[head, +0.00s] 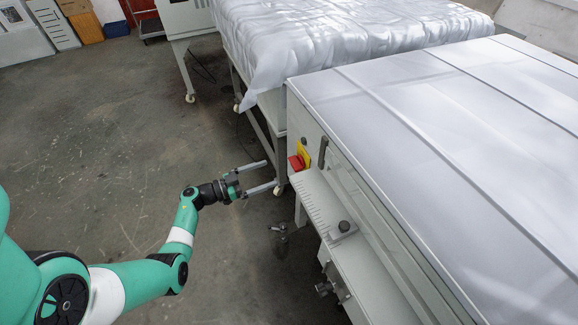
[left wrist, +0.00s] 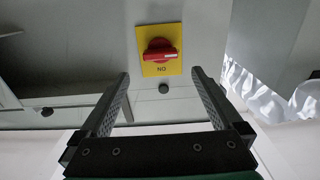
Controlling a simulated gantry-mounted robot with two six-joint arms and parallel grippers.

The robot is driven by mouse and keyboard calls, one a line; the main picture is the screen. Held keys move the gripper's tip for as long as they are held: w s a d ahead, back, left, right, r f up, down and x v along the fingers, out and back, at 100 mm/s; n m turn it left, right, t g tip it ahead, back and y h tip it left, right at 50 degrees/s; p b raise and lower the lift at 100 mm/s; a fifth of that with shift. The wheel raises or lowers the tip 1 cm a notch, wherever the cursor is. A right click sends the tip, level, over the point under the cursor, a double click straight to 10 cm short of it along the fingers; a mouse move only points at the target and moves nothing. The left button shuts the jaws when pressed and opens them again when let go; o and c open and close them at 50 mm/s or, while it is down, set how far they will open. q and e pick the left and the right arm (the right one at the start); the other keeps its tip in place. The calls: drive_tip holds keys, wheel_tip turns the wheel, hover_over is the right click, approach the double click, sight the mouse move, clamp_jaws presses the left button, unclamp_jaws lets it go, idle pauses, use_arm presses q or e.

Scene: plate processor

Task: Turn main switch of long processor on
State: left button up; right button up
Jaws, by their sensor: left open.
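The main switch has a red knob (head: 295,162) on a yellow plate (head: 304,153), on the end of the long processor (head: 440,120). In the left wrist view the red knob (left wrist: 160,54) lies crosswise on its yellow plate (left wrist: 146,34), with upside-down lettering that reads ON beside it. My left gripper (head: 271,173) is open and empty, its fingers pointing toward the switch and apart from it. In the left wrist view the knob shows between and beyond the two fingertips (left wrist: 160,74). My right gripper is out of view.
A ledge (head: 320,207) with a black knob (head: 344,226) juts out below the switch. A small dark button (left wrist: 164,88) sits by the yellow plate. A plastic-covered table (head: 340,35) stands behind the processor. The floor (head: 110,140) at left is clear.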

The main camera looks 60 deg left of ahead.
sight(297, 163)
use_arm(q)
drive_tip(key=w+b, duration=0.3)
drive_tip(key=w, duration=0.6)
drive_tip(key=shift+w+b, duration=0.35)
drive_tip(key=c, duration=1.2)
